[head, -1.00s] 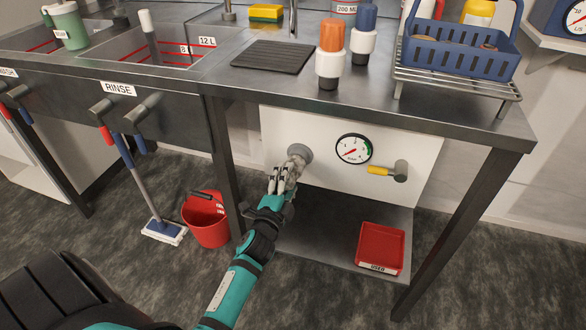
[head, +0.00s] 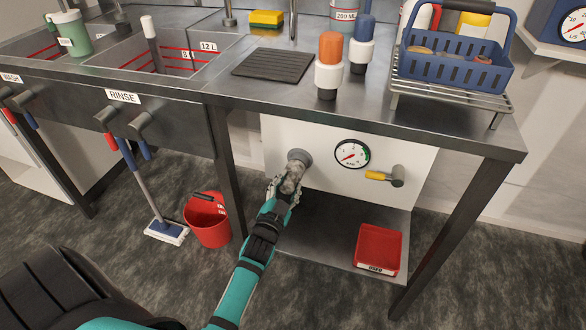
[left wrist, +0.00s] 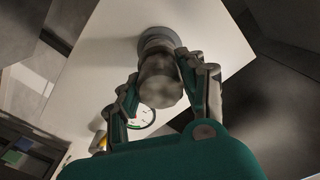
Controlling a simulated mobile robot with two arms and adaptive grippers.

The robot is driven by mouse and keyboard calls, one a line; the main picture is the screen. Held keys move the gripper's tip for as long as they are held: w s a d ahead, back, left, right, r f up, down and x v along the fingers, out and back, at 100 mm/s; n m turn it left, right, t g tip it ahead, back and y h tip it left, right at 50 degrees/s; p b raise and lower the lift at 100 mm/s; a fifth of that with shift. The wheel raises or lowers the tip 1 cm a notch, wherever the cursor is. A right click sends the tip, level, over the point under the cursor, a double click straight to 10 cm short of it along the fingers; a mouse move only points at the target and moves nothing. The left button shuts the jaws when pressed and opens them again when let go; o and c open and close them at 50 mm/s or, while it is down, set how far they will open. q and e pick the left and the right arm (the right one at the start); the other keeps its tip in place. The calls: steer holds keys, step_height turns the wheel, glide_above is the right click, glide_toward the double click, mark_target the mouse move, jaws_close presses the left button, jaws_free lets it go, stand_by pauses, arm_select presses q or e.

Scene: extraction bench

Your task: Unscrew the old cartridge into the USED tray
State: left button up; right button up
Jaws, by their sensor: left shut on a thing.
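The old cartridge (head: 291,180), grey and mottled, is at the round grey socket (head: 301,157) on the white panel under the bench. My left gripper (head: 283,188) is shut on it. The left wrist view shows the cartridge (left wrist: 160,80) between the two fingers, its far end meeting the socket; I cannot tell how far it is screwed in. The red USED tray (head: 378,250) lies on the lower shelf to the right, and looks empty. My right gripper is out of view.
A pressure gauge (head: 352,154) and a yellow-handled valve (head: 385,177) are on the panel, right of the socket. An orange-topped cartridge (head: 329,66) and a blue-topped one (head: 362,44) stand on the bench. A red bucket (head: 207,220) stands on the floor at left. The shelf (head: 320,232) left of the tray is clear.

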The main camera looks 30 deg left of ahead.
arm_select(q)
steer(key=n+p, duration=0.2)
steer(key=n, duration=0.3)
steer(key=shift+r, duration=0.15)
steer(key=n+p, duration=0.1)
steer(key=n, duration=0.6)
steer(key=shift+n+p, duration=0.3)
steer(key=o, duration=0.9)
steer(key=shift+n, duration=0.3)
steer(key=o, duration=0.4)
steer(key=shift+f, duration=0.2)
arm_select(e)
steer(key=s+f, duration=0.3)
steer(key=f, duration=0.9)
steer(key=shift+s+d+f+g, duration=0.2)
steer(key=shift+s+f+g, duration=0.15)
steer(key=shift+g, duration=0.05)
